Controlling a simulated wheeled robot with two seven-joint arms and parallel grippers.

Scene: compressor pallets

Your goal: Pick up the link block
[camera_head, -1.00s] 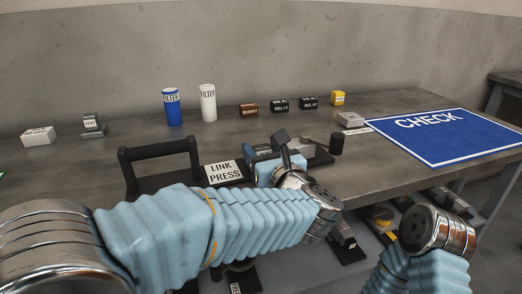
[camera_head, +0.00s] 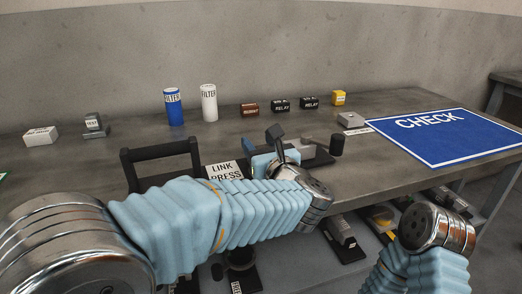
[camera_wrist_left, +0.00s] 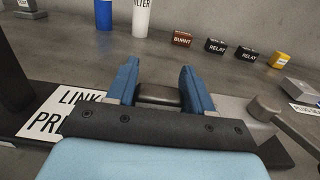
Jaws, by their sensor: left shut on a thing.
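My left gripper (camera_head: 264,152) is at the link press, with its arm coming in from the left. In the left wrist view, its two blue fingers (camera_wrist_left: 159,72) are shut on a dark block (camera_wrist_left: 158,94), which I take for the link block. The fingers stand on either side of it. In the head view my wrist hides this block. I cannot tell whether it still touches the press.
A black handle frame (camera_head: 160,152) stands left of the press. Behind are a blue filter (camera_head: 174,108), a white filter (camera_head: 209,103), a burnt relay (camera_head: 250,110) and black relays (camera_head: 280,104). A blue CHECK mat (camera_head: 440,140) lies right.

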